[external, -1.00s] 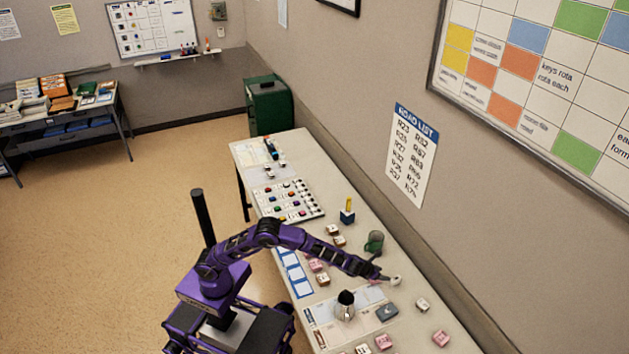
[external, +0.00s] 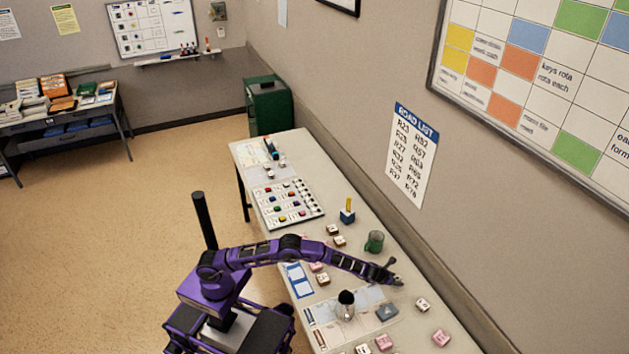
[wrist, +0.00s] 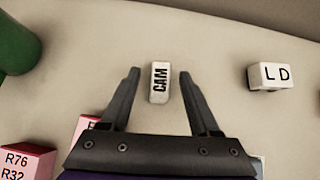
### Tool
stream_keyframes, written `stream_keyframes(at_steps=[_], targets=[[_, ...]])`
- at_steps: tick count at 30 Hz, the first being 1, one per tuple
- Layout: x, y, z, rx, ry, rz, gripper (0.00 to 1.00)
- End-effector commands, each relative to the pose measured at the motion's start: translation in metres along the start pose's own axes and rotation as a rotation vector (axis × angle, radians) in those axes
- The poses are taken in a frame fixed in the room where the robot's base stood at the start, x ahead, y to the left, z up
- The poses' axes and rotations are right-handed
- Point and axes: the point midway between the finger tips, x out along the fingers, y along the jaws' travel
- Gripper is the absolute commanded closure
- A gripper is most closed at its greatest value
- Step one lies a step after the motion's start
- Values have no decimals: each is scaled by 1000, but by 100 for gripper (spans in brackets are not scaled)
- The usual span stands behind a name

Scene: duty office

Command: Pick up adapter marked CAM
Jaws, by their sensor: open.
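The adapter marked CAM (wrist: 160,82) is a small white block with black lettering on the table. In the wrist view it lies between the tips of my gripper (wrist: 160,78), with a gap on both sides. My gripper is open and holds nothing. In the external view my gripper (external: 396,276) is over the right side of the table, and the CAM adapter is hidden or too small to make out there.
A white block marked LD (wrist: 270,76) lies to the right in the wrist view. A green mug (external: 374,242) stands close by. A pink block marked R76 R32 (wrist: 25,160) is at lower left. A metal pot (external: 345,305) and several blocks share the table.

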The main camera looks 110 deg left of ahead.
Motion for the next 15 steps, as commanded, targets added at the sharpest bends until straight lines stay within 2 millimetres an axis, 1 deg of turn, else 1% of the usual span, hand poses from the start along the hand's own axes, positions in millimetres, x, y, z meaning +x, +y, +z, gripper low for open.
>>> stream_keyframes(at_steps=[7, 8, 9, 11, 15], targets=[[1, 0, 0, 0, 0, 0, 38], [1, 0, 0, 0, 0, 0, 41], [1, 0, 0, 0, 0, 0, 48], [1, 0, 0, 0, 0, 0, 59], [1, 0, 0, 0, 0, 0, 84]])
